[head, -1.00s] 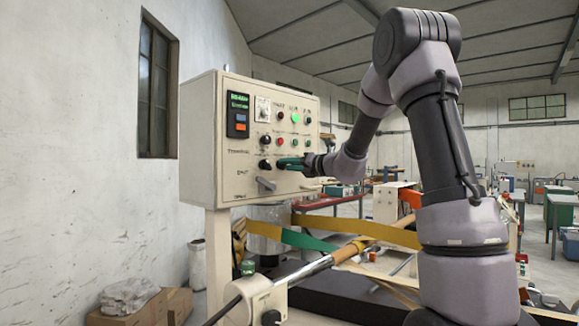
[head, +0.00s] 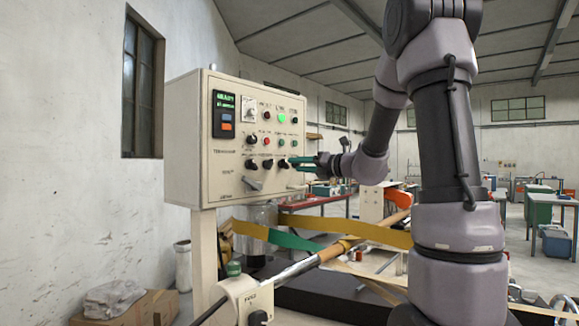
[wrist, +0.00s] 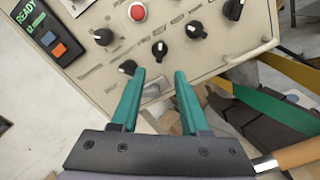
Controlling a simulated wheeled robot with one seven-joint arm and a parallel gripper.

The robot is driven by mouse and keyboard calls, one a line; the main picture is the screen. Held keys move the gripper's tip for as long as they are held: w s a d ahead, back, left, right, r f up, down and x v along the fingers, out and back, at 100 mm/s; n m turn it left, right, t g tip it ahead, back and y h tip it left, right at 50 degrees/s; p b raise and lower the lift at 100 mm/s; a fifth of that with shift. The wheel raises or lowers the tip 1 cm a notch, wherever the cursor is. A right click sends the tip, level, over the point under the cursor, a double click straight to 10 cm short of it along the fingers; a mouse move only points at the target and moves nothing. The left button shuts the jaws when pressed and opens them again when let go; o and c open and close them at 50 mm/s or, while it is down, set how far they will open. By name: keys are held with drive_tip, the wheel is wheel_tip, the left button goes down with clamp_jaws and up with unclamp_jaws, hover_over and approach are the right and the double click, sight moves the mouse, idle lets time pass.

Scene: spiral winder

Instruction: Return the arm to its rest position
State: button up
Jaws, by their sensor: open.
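My gripper (wrist: 159,100) is open, with its two green fingers apart and nothing between them. In the wrist view it sits close to the lower part of the cream control panel (wrist: 95,85), below a row of black knobs (wrist: 159,48). In the head view my gripper (head: 302,163) is at the right edge of the control panel (head: 184,140), near the lower knobs. I cannot tell whether a fingertip touches the panel. My arm (head: 445,130) reaches up from the right and bends down toward the panel.
A lit display (head: 225,102) and a green lamp (head: 282,118) show on the panel. A red-topped table (head: 310,203) stands behind. A wall is at left.

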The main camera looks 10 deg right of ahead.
drive_tip(key=shift+s+d, duration=0.2)
drive_tip(key=shift+s, duration=0.05)
drive_tip(key=s+a+f+n+g+h, duration=0.15)
drive_tip(key=s+a+n+g, duration=0.25)
drive_tip(key=s+n, duration=0.55)
drive_tip(key=s+a+f+n+g, duration=0.3)
drive_tip(key=s+a+n+g, duration=0.15)
drive_tip(key=s+n, duration=0.5)
drive_tip(key=s+d+f+n+h, duration=0.2)
drive_tip(key=s+d+n+h, duration=0.1)
drive_tip(key=s+n, duration=0.3)
drive_tip(key=s+d+f+n+t+h, duration=0.1)
drive_tip(key=s+d+n+h, duration=0.3)
drive_tip(key=n, duration=0.3)
drive_tip(key=shift+s+d+f, duration=0.2)
drive_tip(key=shift+s+f, duration=0.2)
drive_tip(key=shift+s, duration=0.5)
